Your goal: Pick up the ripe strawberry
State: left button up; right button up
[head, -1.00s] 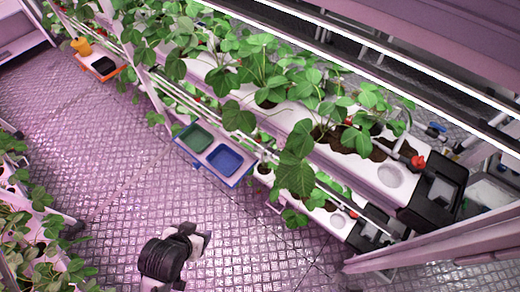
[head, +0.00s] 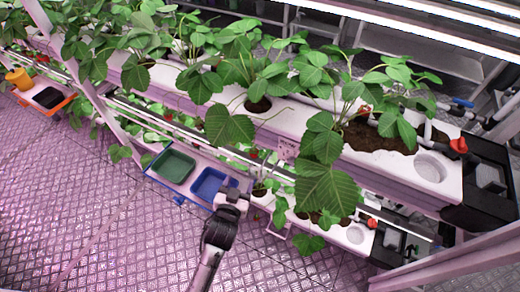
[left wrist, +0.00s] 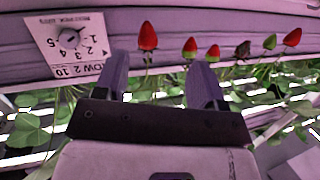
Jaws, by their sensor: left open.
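In the left wrist view a fully red strawberry (left wrist: 147,37) shows beyond the gap between my fingers. More red ones show to its right: a small red strawberry (left wrist: 190,47), one beside it (left wrist: 213,52) and one at the far right (left wrist: 291,37). A dark strawberry (left wrist: 243,50) and a green strawberry (left wrist: 270,41) are between them. My left gripper (left wrist: 160,65) is open and empty, apart from the fruit. In the head view the left gripper (head: 232,199) is at the rack's lower front, by the blue tray. My right gripper is not in view.
A green tray (head: 172,165) and a blue tray (head: 211,183) sit on the rack's front. White planter channels (head: 285,118) with leafy plants run above. A label plate with a dial (left wrist: 68,42) is at upper left in the wrist view. The floor (head: 110,230) is clear at left.

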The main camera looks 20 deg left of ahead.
aim_at(253, 150)
pick_arm(q)
jog(key=w+r, duration=0.1)
jog(key=w, duration=0.2)
jog(key=w+r+t+b, duration=0.1)
jog(key=w, duration=0.2)
jog(key=w+r+t, duration=0.1)
jog(key=w, duration=0.2)
jog(key=shift+d, duration=0.4)
jog(key=w+b, duration=0.1)
jog(key=w, duration=0.3)
jog(key=shift+w+r+b, duration=0.15)
jog(key=shift+w+b, duration=0.15)
jog(key=shift+b, duration=0.05)
jog(key=shift+w, duration=0.15)
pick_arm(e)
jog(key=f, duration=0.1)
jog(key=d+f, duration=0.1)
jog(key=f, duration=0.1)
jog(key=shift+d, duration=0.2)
pick_arm(q)
jog(key=c, duration=0.7)
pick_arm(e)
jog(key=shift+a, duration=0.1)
